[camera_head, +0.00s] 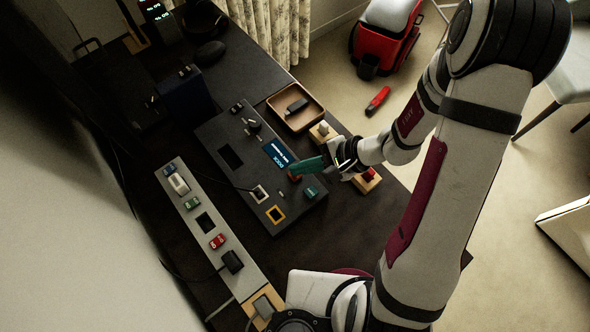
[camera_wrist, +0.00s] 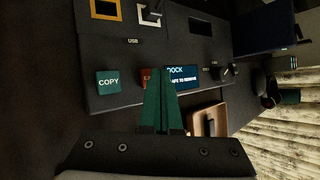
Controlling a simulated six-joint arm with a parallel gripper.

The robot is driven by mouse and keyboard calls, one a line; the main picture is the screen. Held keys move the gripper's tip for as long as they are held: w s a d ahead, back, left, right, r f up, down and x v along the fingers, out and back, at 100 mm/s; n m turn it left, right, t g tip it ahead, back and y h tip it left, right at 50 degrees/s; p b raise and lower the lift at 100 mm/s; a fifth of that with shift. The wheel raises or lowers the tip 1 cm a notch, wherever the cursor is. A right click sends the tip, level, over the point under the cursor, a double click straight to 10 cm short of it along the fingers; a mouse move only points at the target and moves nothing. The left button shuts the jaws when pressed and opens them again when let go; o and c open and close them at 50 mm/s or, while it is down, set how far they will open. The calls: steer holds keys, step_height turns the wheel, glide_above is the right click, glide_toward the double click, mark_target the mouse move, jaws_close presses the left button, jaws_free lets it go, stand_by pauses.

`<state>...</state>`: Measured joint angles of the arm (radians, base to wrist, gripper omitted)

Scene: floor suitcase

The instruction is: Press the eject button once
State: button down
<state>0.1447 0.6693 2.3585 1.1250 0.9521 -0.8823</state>
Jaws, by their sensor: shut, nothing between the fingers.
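The dark dock panel (camera_head: 232,181) lies on the desk. Its red eject button (camera_head: 294,177) sits between the green COPY button (camera_head: 311,192) and the blue DOCK screen (camera_head: 279,153). In the wrist view the eject button (camera_wrist: 146,76) is mostly hidden behind my fingers, beside the COPY button (camera_wrist: 108,82) and the DOCK screen (camera_wrist: 183,76), whose small text seems to end in "TO REMOVE". My gripper (camera_head: 295,170), with green fingers, is shut and empty. Its tips are at the eject button; I cannot tell whether they touch it. The gripper also shows in the wrist view (camera_wrist: 161,72).
A brown tray (camera_head: 317,118) holding a dark item stands beyond the panel. A grey strip (camera_head: 215,222) with switches and a plug lies to the left. Small wooden blocks (camera_head: 367,182), one with a red top, lie right of the gripper, near the desk edge.

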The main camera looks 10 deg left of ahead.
steer(key=shift+r, duration=0.85)
steer(key=shift+r, duration=0.1)
steer(key=shift+r, duration=2.4)
